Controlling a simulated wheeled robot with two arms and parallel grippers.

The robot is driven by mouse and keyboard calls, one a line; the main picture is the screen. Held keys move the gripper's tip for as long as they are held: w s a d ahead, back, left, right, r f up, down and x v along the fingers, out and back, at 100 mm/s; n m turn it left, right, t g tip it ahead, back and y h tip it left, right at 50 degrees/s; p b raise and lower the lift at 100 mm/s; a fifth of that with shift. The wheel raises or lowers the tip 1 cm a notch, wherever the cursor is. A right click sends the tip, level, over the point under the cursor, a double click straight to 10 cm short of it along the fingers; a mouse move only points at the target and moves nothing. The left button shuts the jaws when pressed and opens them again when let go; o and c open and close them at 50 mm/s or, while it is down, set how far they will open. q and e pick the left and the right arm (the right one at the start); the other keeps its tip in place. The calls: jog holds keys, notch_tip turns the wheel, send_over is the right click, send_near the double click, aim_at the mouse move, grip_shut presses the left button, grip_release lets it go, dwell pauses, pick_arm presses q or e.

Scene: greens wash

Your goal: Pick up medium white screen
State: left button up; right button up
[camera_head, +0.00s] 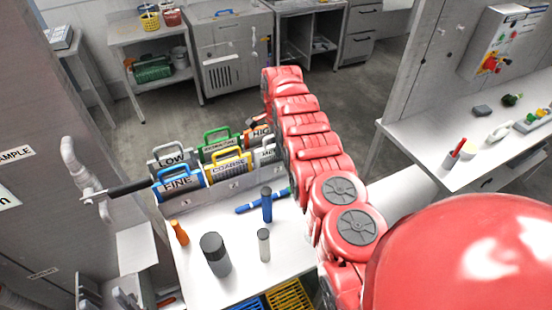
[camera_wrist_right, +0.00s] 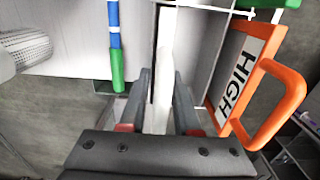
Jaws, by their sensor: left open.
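The medium white screen (camera_head: 266,157), its label partly hidden, stands at the right end of the rack's near row. My right arm reaches out past the rack and bends back toward it, covering part of this screen. My right gripper (camera_wrist_right: 162,88) has one finger on each side of the screen's narrow white edge (camera_wrist_right: 165,45) in the right wrist view. Whether the fingers press on it is unclear. The orange HIGH screen (camera_wrist_right: 272,97) is just right of the fingers; it also shows in the head view (camera_head: 258,133). My left gripper is out of view.
The rack (camera_head: 215,197) also holds blue FINE (camera_head: 178,183), yellow COARSE (camera_head: 231,168), grey LOW (camera_head: 171,160) and green (camera_head: 219,147) screens. A blue-green pen-like tool (camera_head: 262,202) and several upright cylinders stand or lie on the white table.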

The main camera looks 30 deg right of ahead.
grip_shut()
dwell(1.1)
